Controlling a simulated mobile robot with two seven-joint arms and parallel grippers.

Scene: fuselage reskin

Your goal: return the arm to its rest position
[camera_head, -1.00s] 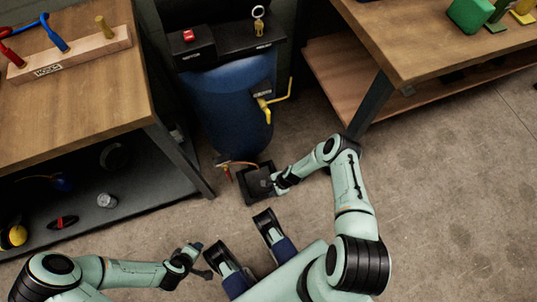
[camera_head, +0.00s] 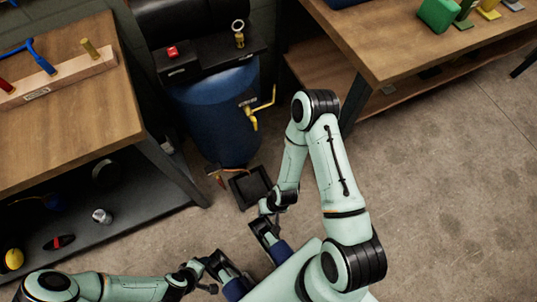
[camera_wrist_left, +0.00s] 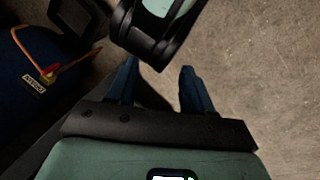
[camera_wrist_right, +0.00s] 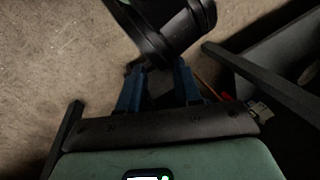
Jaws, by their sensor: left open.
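My right arm comes up from the lower right and bends at a high elbow. Its gripper (camera_wrist_right: 158,70) points down near the front of my base, just in front of the black square tray (camera_head: 251,187) on the floor. In the right wrist view its blue fingers are apart, with dark shapes behind them and no held object to be seen. My left arm lies low at the left, and its gripper (camera_wrist_left: 159,72) is near my base. Its blue fingers are apart over bare floor, with nothing between them.
A blue tank (camera_head: 215,115) with a yellow valve stands behind the tray. A wooden workbench (camera_head: 75,110) with a lower shelf is at the left. Another wooden table (camera_head: 400,45) is at the upper right, near my right elbow. The concrete floor (camera_head: 450,190) at the right is clear.

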